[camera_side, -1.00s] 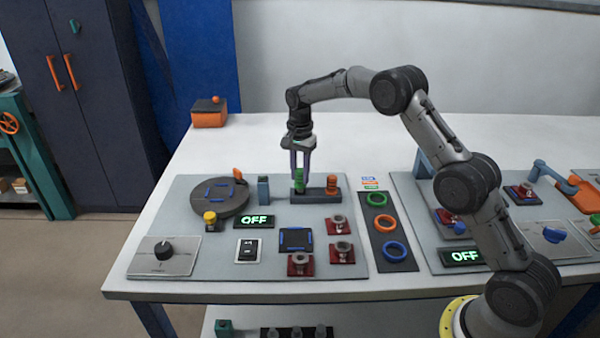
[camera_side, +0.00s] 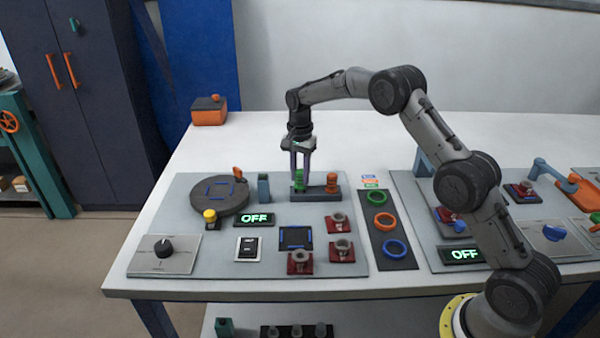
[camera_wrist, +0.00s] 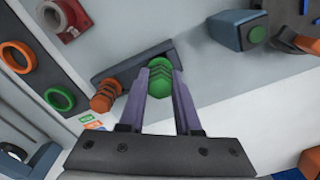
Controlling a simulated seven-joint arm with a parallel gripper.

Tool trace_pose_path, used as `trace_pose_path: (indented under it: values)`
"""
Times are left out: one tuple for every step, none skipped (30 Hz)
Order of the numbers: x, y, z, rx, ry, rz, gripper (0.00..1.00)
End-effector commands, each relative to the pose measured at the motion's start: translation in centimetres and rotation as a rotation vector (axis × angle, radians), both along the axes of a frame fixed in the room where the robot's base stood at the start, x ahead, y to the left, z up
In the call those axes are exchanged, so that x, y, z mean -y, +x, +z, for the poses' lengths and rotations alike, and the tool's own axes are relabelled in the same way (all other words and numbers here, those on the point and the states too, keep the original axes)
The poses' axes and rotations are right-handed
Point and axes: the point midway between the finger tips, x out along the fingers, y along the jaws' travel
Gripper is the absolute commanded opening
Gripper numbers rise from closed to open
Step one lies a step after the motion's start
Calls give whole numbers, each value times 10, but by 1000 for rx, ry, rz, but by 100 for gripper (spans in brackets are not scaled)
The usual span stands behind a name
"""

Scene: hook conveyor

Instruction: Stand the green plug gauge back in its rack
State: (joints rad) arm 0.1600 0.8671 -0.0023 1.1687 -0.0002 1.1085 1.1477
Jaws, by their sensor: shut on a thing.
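The green plug gauge (camera_side: 299,181) stands upright at the left end of the dark rack (camera_side: 316,195). My gripper (camera_side: 300,176) points down with its purple fingers around the gauge, shut on it. In the wrist view the ribbed green gauge (camera_wrist: 159,84) sits between the two fingertips (camera_wrist: 160,88), over the rack (camera_wrist: 118,66). The gauge's lower end is hidden, so I cannot tell how deep it sits. An orange plug gauge (camera_side: 332,183) stands at the rack's right end; it also shows in the wrist view (camera_wrist: 104,96).
A blue-grey block (camera_side: 263,188) stands just left of the rack, beside a dark turntable (camera_side: 219,196). A mat with coloured rings (camera_side: 377,198) lies to the right. Red fixtures (camera_side: 336,222) are in front.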

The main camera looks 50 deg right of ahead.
Motion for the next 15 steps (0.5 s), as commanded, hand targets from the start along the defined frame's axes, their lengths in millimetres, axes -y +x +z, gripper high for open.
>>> trace_pose_path:
  values:
    - [0, 0, -1, 0, 0, 0, 0]
    - [0, 0, -2, 0, 0, 0, 0]
    - [0, 0, -2, 0, 0, 0, 0]
    - [0, 0, -3, 1, 0, 0, 0]
    - [0, 0, -3, 1, 0, 0, 0]
    - [0, 0, -4, 1, 0, 0, 0]
    - [0, 0, -5, 1, 0, 0, 0]
    - [0, 0, -5, 1, 0, 0, 0]
    - [0, 0, -6, 1, 0, 0, 0]
    - [0, 0, -6, 1, 0, 0, 0]
    - [0, 0, -7, 1, 0, 0, 0]
    - [0, 0, -8, 1, 0, 0, 0]
    - [0, 0, -8, 1, 0, 0, 0]
    - [0, 0, -9, 0, 0, 0, 0]
    - [0, 0, -10, 0, 0, 0, 0]
